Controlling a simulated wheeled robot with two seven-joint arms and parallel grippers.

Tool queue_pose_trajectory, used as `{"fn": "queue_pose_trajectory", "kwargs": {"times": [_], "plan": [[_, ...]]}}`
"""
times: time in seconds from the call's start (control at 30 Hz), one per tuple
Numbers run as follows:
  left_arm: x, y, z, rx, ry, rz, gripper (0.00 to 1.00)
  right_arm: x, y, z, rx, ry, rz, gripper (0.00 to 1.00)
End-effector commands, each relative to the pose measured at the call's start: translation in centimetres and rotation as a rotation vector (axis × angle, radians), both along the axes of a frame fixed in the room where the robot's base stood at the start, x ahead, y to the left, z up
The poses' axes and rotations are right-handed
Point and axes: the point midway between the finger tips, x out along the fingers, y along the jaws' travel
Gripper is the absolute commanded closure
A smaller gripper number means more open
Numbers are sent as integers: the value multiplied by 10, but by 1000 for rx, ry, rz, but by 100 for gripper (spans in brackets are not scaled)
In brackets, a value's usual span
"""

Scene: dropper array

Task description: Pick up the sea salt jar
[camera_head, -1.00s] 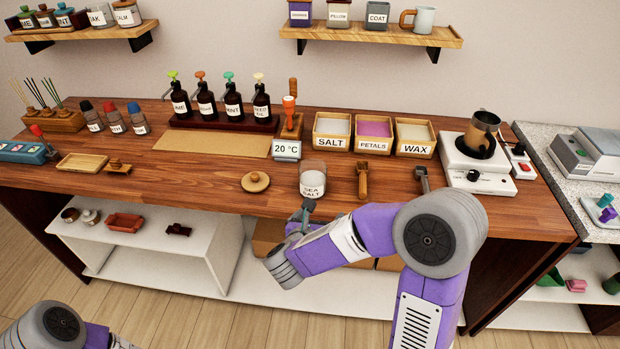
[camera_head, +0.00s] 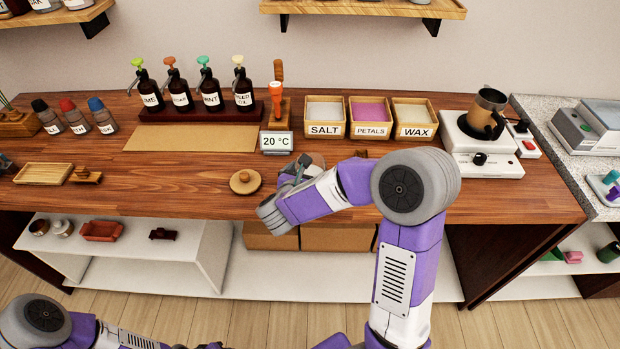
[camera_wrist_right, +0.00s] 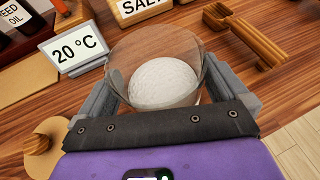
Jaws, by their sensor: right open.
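The sea salt jar (camera_wrist_right: 168,80) is a clear glass jar with a white mound of salt inside, upright on the wooden counter. In the right wrist view its open mouth sits between the two grey fingers of my right gripper (camera_wrist_right: 160,90), one on each side. The fingers are open around it; whether either touches the glass I cannot tell. In the head view my right gripper (camera_head: 293,172) and arm hide most of the jar, and only a bit of its top (camera_head: 315,159) shows. My left arm shows at the bottom left, with its gripper out of view.
A round wooden lid (camera_head: 245,182) lies left of the jar. The 20 °C display (camera_head: 276,143) and the salt box (camera_head: 325,119) stand behind it. A wooden scoop (camera_wrist_right: 258,45) lies to its right. The counter farther left is partly clear.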

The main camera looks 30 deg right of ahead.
Motion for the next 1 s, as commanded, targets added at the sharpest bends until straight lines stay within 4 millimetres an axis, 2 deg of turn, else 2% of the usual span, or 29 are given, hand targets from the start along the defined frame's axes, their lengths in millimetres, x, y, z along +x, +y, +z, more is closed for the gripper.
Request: {"fn": "queue_pose_trajectory", "kwargs": {"times": [0.3, 0.37, 0.7, 1.0], "plan": [[0, 0, -1, 0, 0, 0, 57, 4, -5, -2, -1, 0, 1, 0], [0, 0, -1, 0, 0, 0, 57, 4, -5, -2, -1, 0, 1, 8], [0, 0, -1, 0, 0, 0, 57, 4, -5, -2, -1, 0, 1, 59], [0, 0, 2, 0, 0, 0, 57, 5, -5, 6, -3, -4, 1, 59]]}}
